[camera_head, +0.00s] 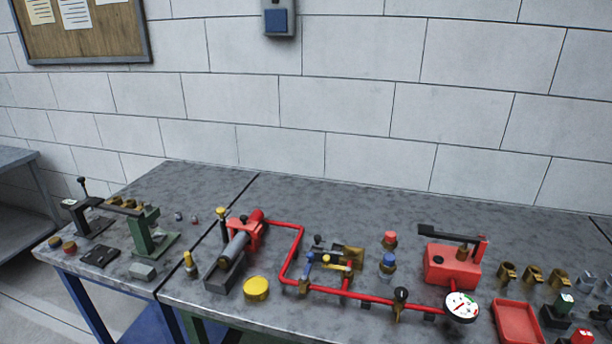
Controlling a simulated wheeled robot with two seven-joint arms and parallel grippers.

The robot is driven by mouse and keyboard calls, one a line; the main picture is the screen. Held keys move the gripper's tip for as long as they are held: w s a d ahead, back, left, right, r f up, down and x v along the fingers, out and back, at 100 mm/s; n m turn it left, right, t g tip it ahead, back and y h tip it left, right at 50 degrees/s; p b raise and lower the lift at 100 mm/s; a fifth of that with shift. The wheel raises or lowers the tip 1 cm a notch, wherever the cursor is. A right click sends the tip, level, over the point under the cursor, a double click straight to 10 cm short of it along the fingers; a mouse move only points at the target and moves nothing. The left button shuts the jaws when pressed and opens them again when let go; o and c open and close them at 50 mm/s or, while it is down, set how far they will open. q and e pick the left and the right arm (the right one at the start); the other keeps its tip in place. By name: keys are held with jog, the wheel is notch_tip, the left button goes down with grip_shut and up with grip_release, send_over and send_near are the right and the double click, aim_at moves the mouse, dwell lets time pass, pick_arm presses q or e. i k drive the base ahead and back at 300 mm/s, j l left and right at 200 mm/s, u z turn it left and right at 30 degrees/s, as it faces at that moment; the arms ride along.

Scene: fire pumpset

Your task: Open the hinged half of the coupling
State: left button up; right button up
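Neither of my grippers shows in the head view. A red pipe (290,260) runs along the workbench and ends near a white round gauge (461,306). At its left end a red fitting (254,228) meets a grey cylinder (234,250) on a dark base. Mid-bench, a brass piece (350,256) stands beside small dark and blue-handled fittings (310,258). I cannot tell which of these parts is the coupling, or whether its hinged half is open or shut.
A red hand pump (452,264) with a dark lever stands right of centre. A red tray (518,322) is at the front right, near brass fittings (532,275). A yellow cap (256,288) lies at the front. A green press (148,232) stands left. The bench's back strip is clear.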

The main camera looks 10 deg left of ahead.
aim_at(255, 228)
jog(key=z, duration=0.4)
jog(key=j+z, duration=0.15)
jog(key=z, duration=0.6)
jog(key=k+j+z, duration=0.25)
jog(key=j+z, duration=0.15)
jog(key=j, duration=0.3)
jog(key=k+j+z, duration=0.45)
jog(key=j, duration=0.15)
jog(key=k+j+z, duration=0.4)
jog(key=i+j, duration=0.05)
jog(key=j, duration=0.1)
